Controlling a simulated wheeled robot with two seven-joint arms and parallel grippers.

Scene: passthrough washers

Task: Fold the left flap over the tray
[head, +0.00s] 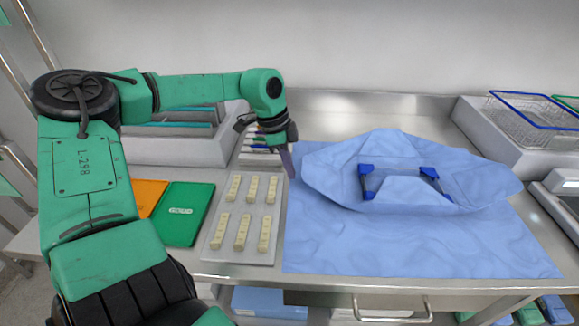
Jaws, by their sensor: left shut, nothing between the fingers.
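A blue wrap sheet (420,245) lies on the steel table right of centre. On it is a tray, mostly hidden by blue cloth. Its blue corner parts show at the left (366,181) and right (432,178). The left flap (325,172) is spread out to the left of the tray, with its inner edge beside the tray's left corner part. My left gripper (290,165) is shut and empty, pointing down at the left edge of the cloth. Whether it touches the cloth I cannot tell. My right gripper is out of view.
A board with several cream-coloured pieces (241,225) lies left of the wrap, below my left gripper. Green (186,213) and orange (149,195) folders lie further left. A grey bin (180,148) stands behind. A wire basket (535,120) stands at the back right.

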